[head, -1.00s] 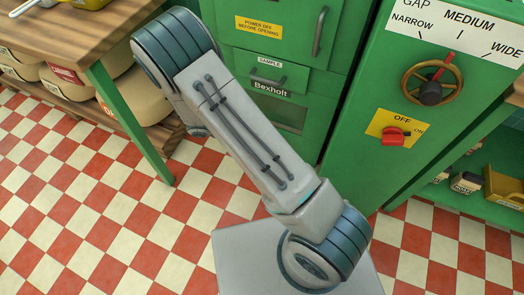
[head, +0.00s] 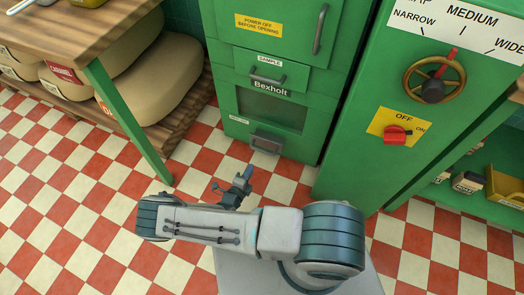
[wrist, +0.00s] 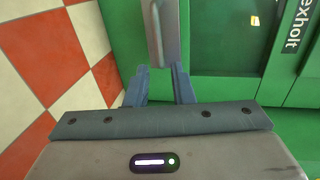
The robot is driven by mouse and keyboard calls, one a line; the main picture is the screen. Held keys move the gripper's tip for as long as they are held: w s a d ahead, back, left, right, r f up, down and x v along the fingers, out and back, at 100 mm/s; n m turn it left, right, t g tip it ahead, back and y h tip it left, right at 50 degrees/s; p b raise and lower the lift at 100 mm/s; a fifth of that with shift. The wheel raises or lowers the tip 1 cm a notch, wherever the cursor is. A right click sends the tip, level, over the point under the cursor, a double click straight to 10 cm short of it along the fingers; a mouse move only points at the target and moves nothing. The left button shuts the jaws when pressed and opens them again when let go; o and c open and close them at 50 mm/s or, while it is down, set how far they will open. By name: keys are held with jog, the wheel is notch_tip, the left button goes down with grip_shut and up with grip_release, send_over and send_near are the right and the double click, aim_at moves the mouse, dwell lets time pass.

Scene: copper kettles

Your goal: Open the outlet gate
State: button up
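The outlet gate is most likely the low panel with a grey handle (head: 266,141) at the bottom of the green machine, below the dark window. A small label (head: 238,119), too small to read, sits beside it. My gripper (head: 240,180) is in front of and below this handle in the head view, apart from it by the look of it. In the wrist view my gripper (wrist: 160,75) has its two fingers apart with nothing held. The grey handle (wrist: 161,30) lies just beyond the fingertips, roughly in line with the gap. Contact cannot be told.
Above are the window (head: 270,109), the SAMPLE drawer handle (head: 267,79) and an upper door handle (head: 320,28). To the right is a cabinet with a brass handwheel (head: 434,82) and a red switch (head: 396,135). A wooden table (head: 90,45) stands left. The checkered floor is clear.

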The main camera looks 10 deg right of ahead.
aim_at(262, 150)
jog(key=b+x, duration=0.3)
jog(key=x, duration=1)
jog(key=shift+w+d+f+b, duration=0.1)
jog(key=shift+w+f+b, duration=0.15)
jog(key=shift+w+b, duration=0.15)
grip_shut()
